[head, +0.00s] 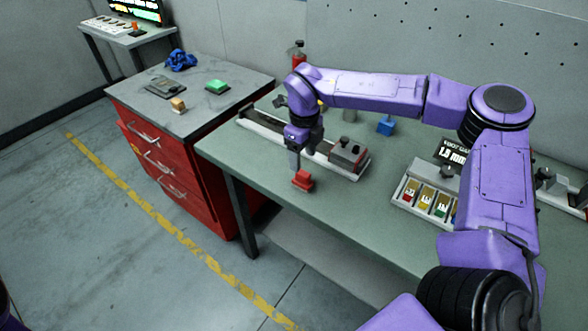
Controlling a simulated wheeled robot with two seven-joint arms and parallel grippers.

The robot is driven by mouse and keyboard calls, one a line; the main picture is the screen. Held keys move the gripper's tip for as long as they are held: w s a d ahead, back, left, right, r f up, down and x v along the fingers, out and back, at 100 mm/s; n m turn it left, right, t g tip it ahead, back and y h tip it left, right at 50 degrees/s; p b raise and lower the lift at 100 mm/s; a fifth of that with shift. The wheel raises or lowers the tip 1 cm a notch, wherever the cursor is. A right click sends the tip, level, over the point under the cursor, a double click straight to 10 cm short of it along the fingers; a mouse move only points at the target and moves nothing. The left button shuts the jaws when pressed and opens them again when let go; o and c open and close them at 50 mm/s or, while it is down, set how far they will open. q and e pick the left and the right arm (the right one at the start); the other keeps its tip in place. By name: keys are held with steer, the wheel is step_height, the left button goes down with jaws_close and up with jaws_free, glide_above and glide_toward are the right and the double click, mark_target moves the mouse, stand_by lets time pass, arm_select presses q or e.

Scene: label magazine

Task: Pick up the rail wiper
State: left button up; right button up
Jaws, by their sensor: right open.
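A small red block with a raised grip (302,181), which looks like the rail wiper, sits on the green bench top (350,215) near its front edge. My right gripper (296,160) points down just above it and slightly to its left in the head view. Its jaws are open with nothing seen between them. Whether the fingertips touch the red block cannot be told. My left gripper is not in view.
A label tray (425,200) with coloured slots and a small dark display (451,152) stand to the right. A blue item (386,126) stands behind the rail. A red drawer cabinet (165,165) stands left of the bench. The bench front between wiper and tray is clear.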

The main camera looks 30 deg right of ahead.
mark_target(303, 172)
steer(key=shift+s+f+p, duration=0.15)
steer(key=shift+s+f, duration=0.2)
steer(key=shift+f, duration=0.25)
steer(key=shift+s+f+p, duration=0.15)
steer(key=shift+s+f, duration=0.2)
steer(key=shift+f, duration=0.25)
steer(key=shift+s+f, duration=0.1)
steer(key=shift+f, duration=0.3)
steer(key=f+p, duration=0.1)
steer(key=f, duration=0.1)
steer(key=w+f+p, duration=0.1)
steer(key=f, duration=0.1)
steer(key=shift+w+f, duration=0.2)
steer(key=shift+f, duration=0.5)
steer(key=shift+s, duration=0.1)
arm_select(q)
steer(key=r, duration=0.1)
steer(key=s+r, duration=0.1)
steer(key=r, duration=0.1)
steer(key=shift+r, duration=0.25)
arm_select(e)
steer(key=shift+s, duration=0.1)
steer(key=shift+c, duration=1.2)
steer(key=c, duration=0.9)
